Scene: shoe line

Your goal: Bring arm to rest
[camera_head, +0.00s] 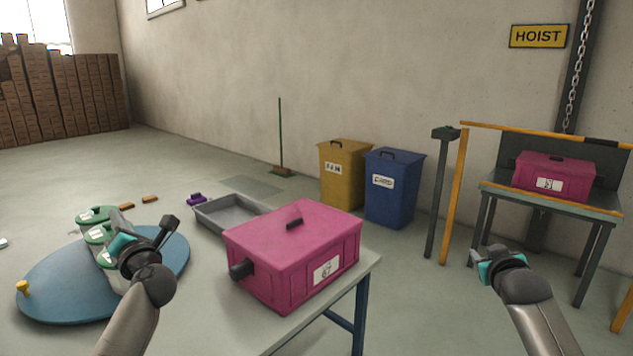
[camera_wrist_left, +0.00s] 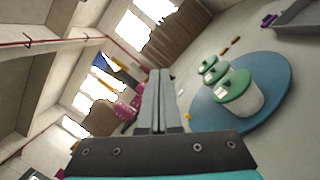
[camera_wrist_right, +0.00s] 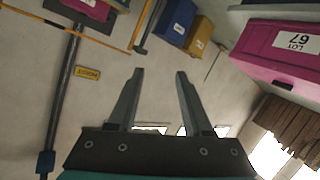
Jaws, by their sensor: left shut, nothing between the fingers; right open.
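My left gripper (camera_head: 168,226) is raised over the blue round turntable at the left of the table. In the left wrist view its two fingers (camera_wrist_left: 157,100) lie together with nothing between them. My right gripper (camera_head: 478,256) is in the air to the right of the table, clear of everything. In the right wrist view its fingers (camera_wrist_right: 160,80) stand apart and the gap is empty.
A pink lidded box (camera_head: 290,240) stands on the table, between my grippers. The turntable (camera_head: 60,285) bears green-lidded tubs (camera_head: 96,214). A grey tray (camera_head: 225,214) lies behind. Yellow (camera_head: 343,175) and blue (camera_head: 392,190) bins and a hoist stand (camera_head: 600,208) with another pink box (camera_head: 553,172) are beyond.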

